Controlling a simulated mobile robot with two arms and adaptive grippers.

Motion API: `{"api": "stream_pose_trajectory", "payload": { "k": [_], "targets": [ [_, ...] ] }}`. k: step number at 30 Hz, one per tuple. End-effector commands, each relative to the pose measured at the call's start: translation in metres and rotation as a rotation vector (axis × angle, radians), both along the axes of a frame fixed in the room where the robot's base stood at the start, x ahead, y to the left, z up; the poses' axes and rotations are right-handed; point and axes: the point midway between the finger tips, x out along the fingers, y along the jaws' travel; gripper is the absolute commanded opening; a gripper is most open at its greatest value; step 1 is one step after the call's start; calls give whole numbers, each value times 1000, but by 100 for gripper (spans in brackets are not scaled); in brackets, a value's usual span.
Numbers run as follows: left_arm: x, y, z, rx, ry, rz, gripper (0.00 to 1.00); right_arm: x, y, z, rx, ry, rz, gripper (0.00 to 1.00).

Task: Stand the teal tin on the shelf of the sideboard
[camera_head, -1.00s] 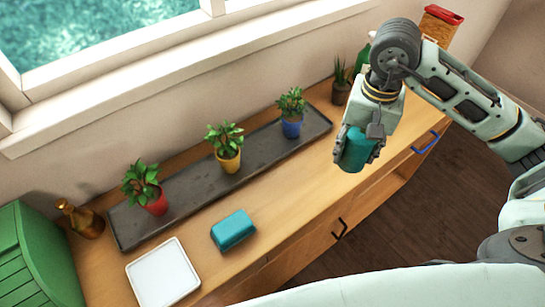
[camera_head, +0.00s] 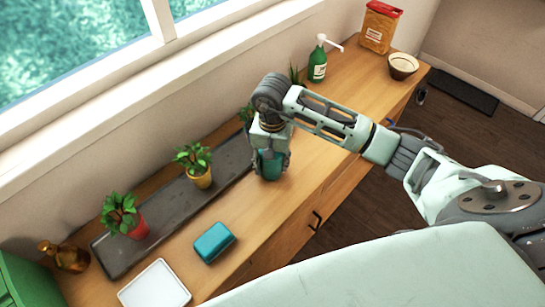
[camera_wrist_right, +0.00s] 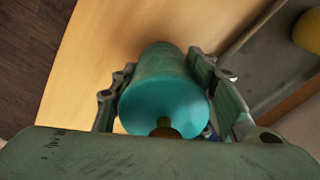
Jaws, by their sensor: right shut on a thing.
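The tin is over the wooden top of the sideboard (camera_head: 262,213), beside the right end of the dark tray. I cannot tell whether its base touches the top. In the right wrist view the tin (camera_wrist_right: 165,95) sits between the two fingers, its round teal end facing the camera. The shelf of the sideboard cannot be made out from here. My left gripper is not in view.
A dark tray (camera_head: 165,222) holds potted plants. A teal box (camera_head: 214,242) and a white square dish (camera_head: 155,287) lie nearer the front. A green bottle (camera_head: 318,62), a red-lidded container (camera_head: 380,27) and a bowl (camera_head: 402,66) stand at the far right. The top right of my gripper is mostly clear.

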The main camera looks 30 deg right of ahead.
Motion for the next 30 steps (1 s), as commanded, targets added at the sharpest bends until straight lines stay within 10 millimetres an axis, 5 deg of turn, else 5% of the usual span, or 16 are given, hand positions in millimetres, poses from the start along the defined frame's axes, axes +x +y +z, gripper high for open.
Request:
{"api": "stream_pose_trajectory", "payload": {
  "k": [12, 13, 19, 30],
  "targets": [
    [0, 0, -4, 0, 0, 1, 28, 1, 0, -7, 0, -3, 1, 14],
    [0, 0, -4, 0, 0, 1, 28, 0, 0, -7, -1, -2, 1, 44],
    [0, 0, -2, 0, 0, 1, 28, 0, 0, -6, 0, -1, 1, 61],
    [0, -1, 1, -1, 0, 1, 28, 0, 0, -3, 1, -2, 1, 62]
  ]
}}
